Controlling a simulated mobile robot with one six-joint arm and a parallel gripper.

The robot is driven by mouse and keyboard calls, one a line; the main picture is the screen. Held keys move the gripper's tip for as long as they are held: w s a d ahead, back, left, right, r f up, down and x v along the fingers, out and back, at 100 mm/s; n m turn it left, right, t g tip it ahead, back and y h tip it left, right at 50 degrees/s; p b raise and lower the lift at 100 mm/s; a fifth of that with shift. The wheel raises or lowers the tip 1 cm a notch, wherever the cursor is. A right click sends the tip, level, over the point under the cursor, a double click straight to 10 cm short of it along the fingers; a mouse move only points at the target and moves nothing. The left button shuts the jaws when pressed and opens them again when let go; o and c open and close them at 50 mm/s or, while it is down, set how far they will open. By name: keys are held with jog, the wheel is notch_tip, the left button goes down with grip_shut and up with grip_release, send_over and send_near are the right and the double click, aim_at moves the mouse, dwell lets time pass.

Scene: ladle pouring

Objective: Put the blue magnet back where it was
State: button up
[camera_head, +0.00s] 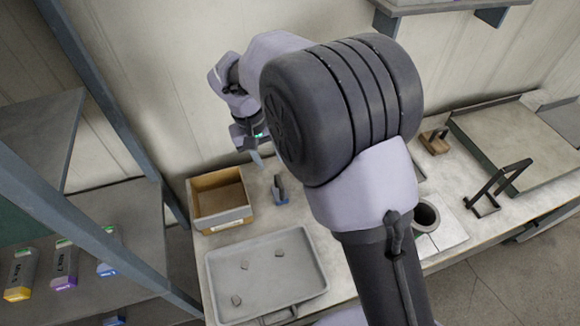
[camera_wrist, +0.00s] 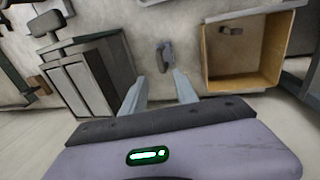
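A small blue item with a dark upright part, which looks like the blue magnet (camera_head: 281,191), stands on the worktable right of the cardboard box. In the wrist view it appears as a small dark upright shape (camera_wrist: 163,56) just beyond my fingertips. My gripper (camera_wrist: 158,86) is open, its two fingers apart with nothing between them. In the head view my gripper (camera_head: 259,158) hangs above the table, up and left of the magnet and apart from it. My arm hides much of the table's middle.
An open cardboard box (camera_head: 224,219) stands left of the magnet, with a small dark thing inside in the wrist view. A grey tray (camera_head: 232,312) with several small lumps lies in front. A shelf (camera_head: 140,205) with coloured-label containers stands at left.

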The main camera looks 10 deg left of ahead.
jog(key=s+d+r+m+t+y, duration=0.1)
jog(key=s+d+r+m, duration=0.25)
jog(key=d+r, duration=0.45)
jog(key=s+d+r+m+t+y, duration=0.1)
jog(key=s+d+r+m+y, duration=0.1)
jog(key=s+d+r, duration=0.4)
jog(key=s+d+r+m+t, duration=0.1)
jog(key=s+d+m, duration=0.1)
jog(key=s, duration=0.4)
jog(key=s+d+r+m+t+y, duration=0.1)
jog(key=s+d+m, duration=0.1)
jog(key=s+d, duration=0.3)
jog(key=shift+s+d+t, duration=0.3)
jog(key=shift+s+t, duration=0.1)
jog(key=shift+s, duration=0.2)
